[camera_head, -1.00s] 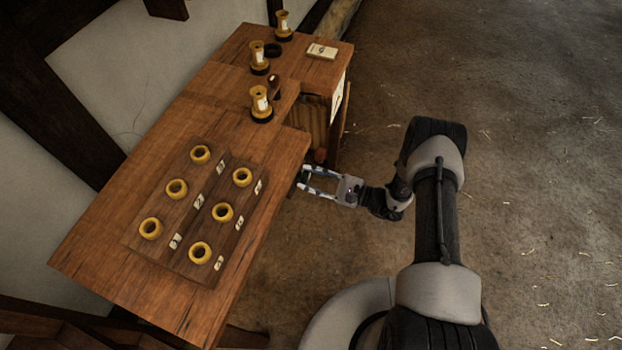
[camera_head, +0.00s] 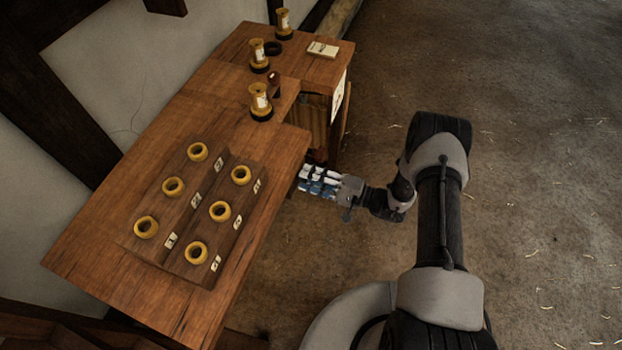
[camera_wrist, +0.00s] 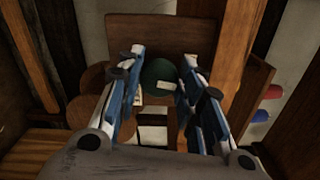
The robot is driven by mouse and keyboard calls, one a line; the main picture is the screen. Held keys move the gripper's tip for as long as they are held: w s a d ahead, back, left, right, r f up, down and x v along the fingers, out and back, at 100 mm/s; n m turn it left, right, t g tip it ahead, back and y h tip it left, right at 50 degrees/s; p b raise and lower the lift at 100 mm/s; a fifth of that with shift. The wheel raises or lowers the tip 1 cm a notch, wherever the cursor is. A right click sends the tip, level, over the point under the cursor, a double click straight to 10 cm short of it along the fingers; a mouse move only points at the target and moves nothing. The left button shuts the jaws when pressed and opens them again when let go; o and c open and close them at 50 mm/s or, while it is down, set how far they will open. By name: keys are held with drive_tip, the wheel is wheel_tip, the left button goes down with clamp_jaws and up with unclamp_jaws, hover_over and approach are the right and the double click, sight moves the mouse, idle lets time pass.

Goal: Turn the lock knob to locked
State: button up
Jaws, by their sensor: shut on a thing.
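My gripper (camera_head: 304,181) is at the table's right edge, by the front of the open cabinet (camera_head: 316,112). In the wrist view, its two blue-and-white fingers (camera_wrist: 162,68) are apart, shut on the lock knob. The knob is hard to make out there. A dark block and pale pieces show between the fingers. A green disc (camera_wrist: 157,72) with a small pale tag shows between the fingertips; I cannot tell whether it is touched or lies behind. In the head view, my gripper and the table edge hide the knob, so its setting cannot be read.
The wooden table (camera_head: 85,262) bears a board with several yellow rings (camera_head: 220,211). Yellow spools (camera_head: 260,100) and a pale card block (camera_head: 323,50) stand farther back. Red (camera_wrist: 270,92) and blue (camera_wrist: 260,115) pieces show right of the fingers. The floor at right is clear.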

drive_tip(key=shift+n, duration=1.1)
drive_tip(key=o, duration=1)
drive_tip(key=shift+o, duration=0.2)
drive_tip(key=shift+d, duration=0.1)
drive_tip(key=v, duration=1.2)
